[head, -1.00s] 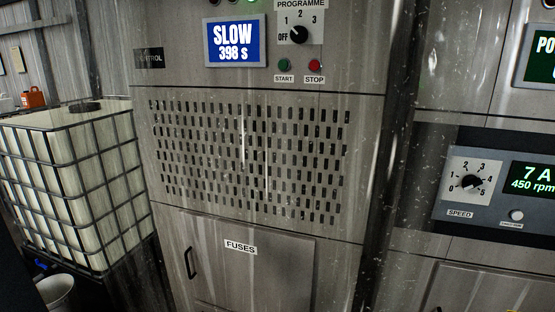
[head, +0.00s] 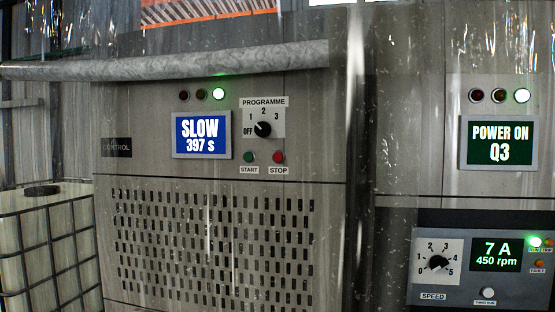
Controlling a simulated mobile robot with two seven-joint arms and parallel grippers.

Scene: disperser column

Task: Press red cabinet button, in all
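The steel control cabinet (head: 130,175) fills the middle of the head view. Its red button (head: 278,157), labelled STOP, sits right of the green START button (head: 249,157), below the programme knob (head: 263,129). The blue display (head: 201,136) reads SLOW 397 s. Above it are three lamps; the right one (head: 218,94) glows green and the other two are dark. Neither of my grippers is in view, and nothing touches the buttons.
A pipe (head: 170,66) crosses above the cabinet front. At right, a second panel shows POWER ON Q3 (head: 499,142) and a speed box (head: 420,290) reading 7 A, 450 rpm. A caged white tank (head: 50,245) stands at left. Streaks blur the view.

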